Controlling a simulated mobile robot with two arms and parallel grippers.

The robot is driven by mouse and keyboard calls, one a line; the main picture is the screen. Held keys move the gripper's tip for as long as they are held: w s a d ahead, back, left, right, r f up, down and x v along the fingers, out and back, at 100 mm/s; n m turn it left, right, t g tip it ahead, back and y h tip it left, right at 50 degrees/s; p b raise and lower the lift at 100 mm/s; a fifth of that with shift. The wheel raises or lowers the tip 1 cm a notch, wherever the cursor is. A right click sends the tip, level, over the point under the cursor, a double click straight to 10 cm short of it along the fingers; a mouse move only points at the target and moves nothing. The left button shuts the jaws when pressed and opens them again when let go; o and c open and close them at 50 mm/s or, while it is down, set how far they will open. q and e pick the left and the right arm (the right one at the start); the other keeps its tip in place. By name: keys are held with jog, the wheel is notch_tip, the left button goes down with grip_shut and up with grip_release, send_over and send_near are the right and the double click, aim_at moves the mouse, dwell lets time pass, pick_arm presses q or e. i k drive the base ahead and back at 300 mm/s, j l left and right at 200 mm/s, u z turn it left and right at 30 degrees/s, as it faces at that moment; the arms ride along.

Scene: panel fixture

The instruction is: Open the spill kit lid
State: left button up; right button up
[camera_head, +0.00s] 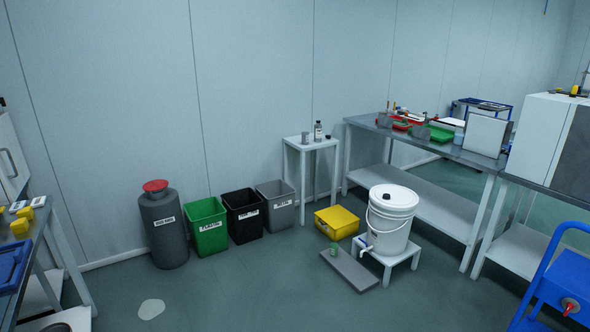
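A yellow box with a white label (337,222), which looks like the spill kit, sits on the floor near the middle of the view. It is left of the white bucket. Its top looks flat and closed, though it is too small to make out a latch. Neither of my grippers is in view.
A white bucket (390,218) with a tap stands on a low stool (403,257), beside a grey slab (350,270). Green, black and grey bins (274,206) and a grey drum (163,228) line the wall. A small white table (310,143) stands behind. A blue cart (566,283) is at right. The front floor is mostly clear, with a pale puddle (151,309).

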aim_at(337, 216)
jog(key=i, duration=2.25)
jog(key=i+u, duration=0.1)
jog(key=i, duration=0.55)
jog(key=i+l+u, duration=0.1)
jog(key=i, duration=0.5)
jog(key=i+l, duration=0.15)
jog(key=i, duration=0.5)
jog(key=i+l+u, duration=0.15)
jog(key=i, duration=0.45)
